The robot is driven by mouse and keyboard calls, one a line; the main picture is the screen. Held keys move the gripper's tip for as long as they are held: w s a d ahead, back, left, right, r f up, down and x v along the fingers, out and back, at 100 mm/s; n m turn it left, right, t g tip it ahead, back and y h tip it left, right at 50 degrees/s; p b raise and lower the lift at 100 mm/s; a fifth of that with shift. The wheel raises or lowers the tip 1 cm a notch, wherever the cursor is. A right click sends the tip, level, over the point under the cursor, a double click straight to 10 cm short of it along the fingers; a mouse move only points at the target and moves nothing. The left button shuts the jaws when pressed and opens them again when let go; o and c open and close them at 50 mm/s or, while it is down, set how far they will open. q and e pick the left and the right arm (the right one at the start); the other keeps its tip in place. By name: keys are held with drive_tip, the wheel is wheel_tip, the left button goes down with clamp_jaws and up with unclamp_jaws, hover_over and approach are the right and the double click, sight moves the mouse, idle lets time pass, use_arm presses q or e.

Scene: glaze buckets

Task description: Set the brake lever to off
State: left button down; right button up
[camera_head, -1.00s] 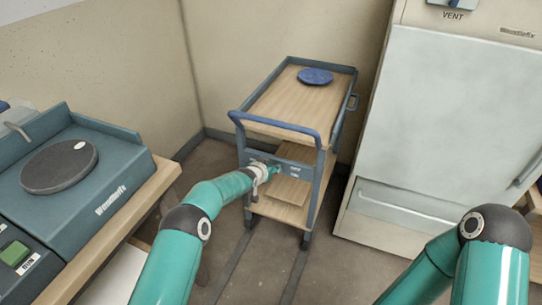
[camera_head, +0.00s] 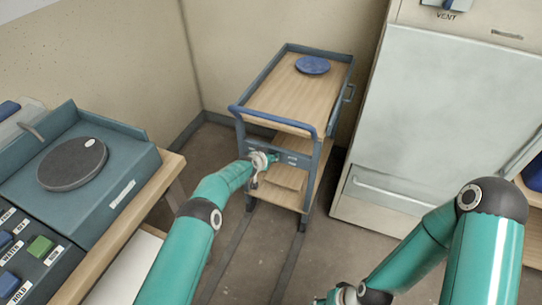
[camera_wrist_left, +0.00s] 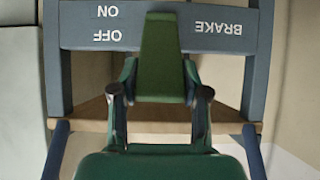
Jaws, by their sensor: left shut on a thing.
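The cart (camera_head: 240,124) stands against the back wall, its near end facing me. In the left wrist view, which is upside down, its dark panel (camera_wrist_left: 75,33) carries the labels ON, OFF and BRAKE. A green tapered brake lever (camera_wrist_left: 160,55) stands in front of the panel, between the ON/OFF labels and BRAKE. My left gripper (camera_head: 264,160) is at the cart's end panel. Its fingers (camera_wrist_left: 158,90) are shut on the lever from both sides. The lever's pivot is hidden. My right gripper (camera_head: 345,294) is partly visible at the bottom edge, its fingers unclear.
A blue round plate (camera_head: 312,65) lies on the cart's top. A teal device with a dark disc (camera_head: 72,164) and a button panel (camera_head: 38,248) stand on the left table. A large pale cabinet (camera_head: 440,110) stands close right of the cart. Floor before the cart is open.

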use_arm(q)
drive_tip(key=c, duration=0.8)
unclamp_jaws()
drive_tip(key=shift+s+f, duration=0.15)
drive_tip(key=shift+f, duration=0.2)
drive_tip(key=shift+o, duration=1.2)
drive_tip(key=shift+r, duration=0.15)
drive_tip(key=shift+w, duration=0.2)
drive_tip(key=shift+a+r, duration=0.1)
drive_tip(key=shift+r, duration=0.05)
drive_tip(key=shift+s+a+r, duration=0.2)
drive_tip(key=shift+s+r, duration=0.05)
drive_tip(key=shift+s, duration=0.15)
drive_tip(key=v, duration=1)
drive_tip(key=shift+s, duration=0.35)
drive_tip(key=shift+r, duration=0.1)
